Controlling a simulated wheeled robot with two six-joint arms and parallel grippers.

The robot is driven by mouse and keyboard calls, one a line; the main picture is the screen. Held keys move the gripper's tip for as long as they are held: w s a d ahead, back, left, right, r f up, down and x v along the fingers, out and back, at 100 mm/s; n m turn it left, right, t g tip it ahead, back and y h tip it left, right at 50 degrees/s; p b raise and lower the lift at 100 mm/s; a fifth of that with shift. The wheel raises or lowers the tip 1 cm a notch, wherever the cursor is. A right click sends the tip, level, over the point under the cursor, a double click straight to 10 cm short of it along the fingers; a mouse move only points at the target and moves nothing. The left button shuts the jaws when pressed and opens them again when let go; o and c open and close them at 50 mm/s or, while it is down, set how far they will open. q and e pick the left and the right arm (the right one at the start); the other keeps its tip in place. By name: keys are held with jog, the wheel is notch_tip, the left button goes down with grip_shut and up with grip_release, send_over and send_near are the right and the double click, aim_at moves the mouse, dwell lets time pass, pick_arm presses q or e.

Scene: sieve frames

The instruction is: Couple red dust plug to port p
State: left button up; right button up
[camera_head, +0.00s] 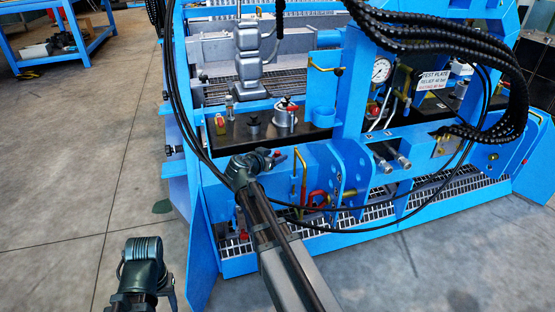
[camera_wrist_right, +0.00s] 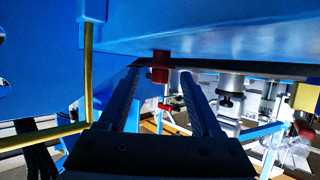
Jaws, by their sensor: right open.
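My right gripper (camera_head: 274,158) is at the front of the blue machine in the head view, small and partly hidden by its own wrist. In the right wrist view its two fingers (camera_wrist_right: 162,74) are apart. A red block (camera_wrist_right: 160,67), possibly the red dust plug, shows between the fingertips, just under a blue beam. I see no grip on it, and cannot tell how far beyond the tips it is. A label for port p is not legible in either view. My left arm's dark end (camera_head: 141,266) is at the lower left; its fingers cannot be made out.
The blue machine (camera_head: 345,170) carries a dark tray (camera_head: 258,128) with fittings, a gauge (camera_head: 381,69), and a test plate sign (camera_head: 433,79). Black hoses cross before it. A yellow bar (camera_wrist_right: 88,75) stands left of my right fingers. Grey floor (camera_head: 90,200) is clear at left.

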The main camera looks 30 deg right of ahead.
aim_at(277, 152)
jog(key=x, duration=0.2)
jog(key=shift+w+d+f, duration=0.15)
jog(key=shift+d, duration=0.05)
grip_shut()
notch_tip(277, 152, up, 2)
jog(key=shift+r+p, duration=0.1)
jog(key=shift+p, duration=0.65)
jog(key=shift+r+p, duration=0.95)
jog(key=shift+p, duration=0.1)
jog(key=s+a+r+p, duration=0.2)
jog(key=s+a, duration=0.2)
jog(key=s, duration=0.2)
jog(key=s+a+r+p, duration=0.2)
jog(key=s+a, duration=0.2)
jog(key=s, duration=0.3)
jog(key=shift+s+a+r+p, duration=0.25)
jog(key=shift+s+r+p, duration=0.05)
jog(key=shift+r, duration=0.05)
